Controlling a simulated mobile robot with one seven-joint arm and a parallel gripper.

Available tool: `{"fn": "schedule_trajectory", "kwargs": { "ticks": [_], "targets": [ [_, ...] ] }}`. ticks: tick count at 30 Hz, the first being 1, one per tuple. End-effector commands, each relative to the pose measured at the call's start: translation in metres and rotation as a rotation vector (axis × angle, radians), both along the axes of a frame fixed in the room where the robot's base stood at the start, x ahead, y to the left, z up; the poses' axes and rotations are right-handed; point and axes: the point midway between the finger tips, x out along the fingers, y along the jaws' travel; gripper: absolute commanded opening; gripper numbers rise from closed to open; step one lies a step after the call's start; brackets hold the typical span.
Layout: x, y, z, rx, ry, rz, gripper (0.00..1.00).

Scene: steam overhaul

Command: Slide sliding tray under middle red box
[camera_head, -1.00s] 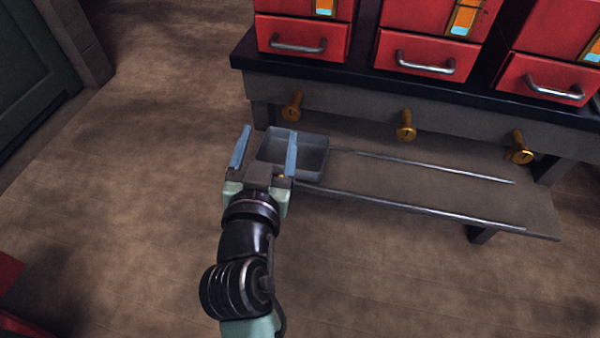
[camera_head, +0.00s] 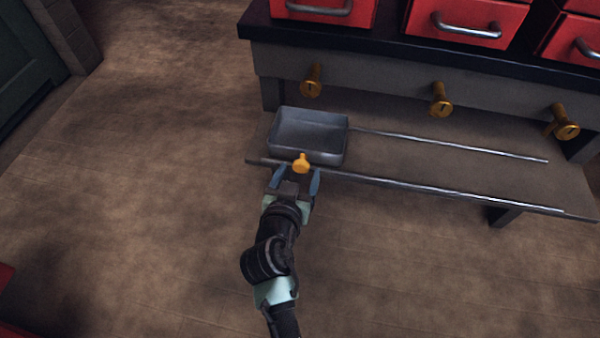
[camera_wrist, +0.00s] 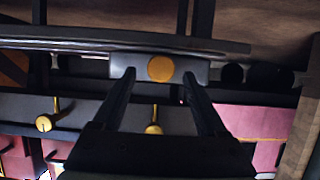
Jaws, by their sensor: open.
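The sliding tray (camera_head: 330,155) is a grey, open, empty tray at the left end of two metal rails, under the left red box (camera_head: 322,12). An orange-yellow knob (camera_head: 301,163) is on its front; it also shows in the wrist view (camera_wrist: 160,68). The middle red box (camera_head: 465,22) sits on the dark shelf, to the right of the tray. My gripper (camera_head: 295,175) is open in front of the tray. In the wrist view, the knob appears between my open fingertips (camera_wrist: 157,80); I cannot tell whether they touch it.
The front rail (camera_head: 430,187) and back rail (camera_head: 450,143) run right along a low board. Several brass spigots, including one (camera_head: 441,100) below the middle box, stick out above the board. A right red box (camera_head: 572,40) stands beyond. The floor to the left is clear.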

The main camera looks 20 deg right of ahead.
Motion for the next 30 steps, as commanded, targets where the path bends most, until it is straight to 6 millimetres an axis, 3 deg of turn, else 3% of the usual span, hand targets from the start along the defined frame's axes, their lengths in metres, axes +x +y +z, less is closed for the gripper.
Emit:
{"fn": "schedule_trajectory", "kwargs": {
  "ticks": [6,15,27,28,30],
  "targets": [
    [0.015,-0.011,-0.008,-0.001,-0.001,0.0,0.75],
    [0.017,-0.011,-0.008,0.0,0.0,0.001,0.75],
    [0.017,-0.011,-0.008,0.0,0.0,0.001,0.05],
    [0.017,-0.011,-0.008,0.0,0.0,0.001,0.0],
    [0.017,-0.011,-0.008,0.0,0.0,0.001,0.0]
  ]
}}
